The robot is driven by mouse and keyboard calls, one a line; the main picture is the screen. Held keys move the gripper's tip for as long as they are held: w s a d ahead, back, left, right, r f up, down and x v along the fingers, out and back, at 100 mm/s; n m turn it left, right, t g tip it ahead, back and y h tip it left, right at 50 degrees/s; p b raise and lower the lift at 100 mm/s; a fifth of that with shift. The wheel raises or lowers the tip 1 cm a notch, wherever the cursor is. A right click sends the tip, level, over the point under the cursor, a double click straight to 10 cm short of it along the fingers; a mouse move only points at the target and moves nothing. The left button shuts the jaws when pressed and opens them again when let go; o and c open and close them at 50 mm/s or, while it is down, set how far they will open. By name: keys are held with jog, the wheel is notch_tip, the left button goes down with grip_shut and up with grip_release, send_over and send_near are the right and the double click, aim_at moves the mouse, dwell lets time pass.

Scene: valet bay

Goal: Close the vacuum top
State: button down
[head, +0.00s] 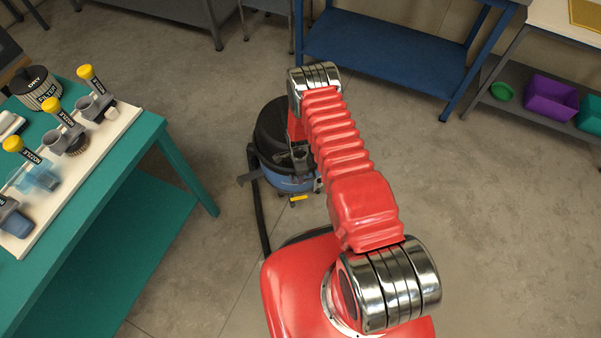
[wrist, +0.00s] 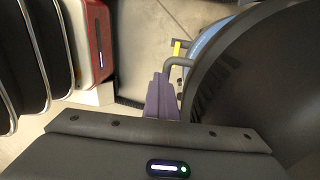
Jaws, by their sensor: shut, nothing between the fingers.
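The vacuum (head: 283,181) stands on the floor in the middle of the head view, with a blue body and a black top (head: 270,128). My arm covers its right side. In the wrist view the black top (wrist: 255,80) is a large dark curved surface on the right, with a grey bar-like handle (wrist: 176,66) at its left edge. The blue body (wrist: 205,42) shows behind it. My gripper (wrist: 162,85) is shut and empty, its purple-grey fingers close beside the top's left edge. I cannot tell whether they touch it, or how far the top stands open.
A black hose (head: 259,215) runs down the vacuum's left side. A teal table (head: 150,125) with nozzles and a filter stands at left. A blue bench (head: 385,45) stands behind at right, and a shelf with a purple bin (head: 550,97) at far right. Floor between is clear.

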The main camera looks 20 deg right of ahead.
notch_tip(320, 180, up, 14)
jog(key=s, duration=0.2)
jog(key=shift+s+f, duration=0.2)
jog(key=shift+s, duration=0.15)
dwell(0.4)
jog(key=shift+a, duration=0.1)
dwell(0.4)
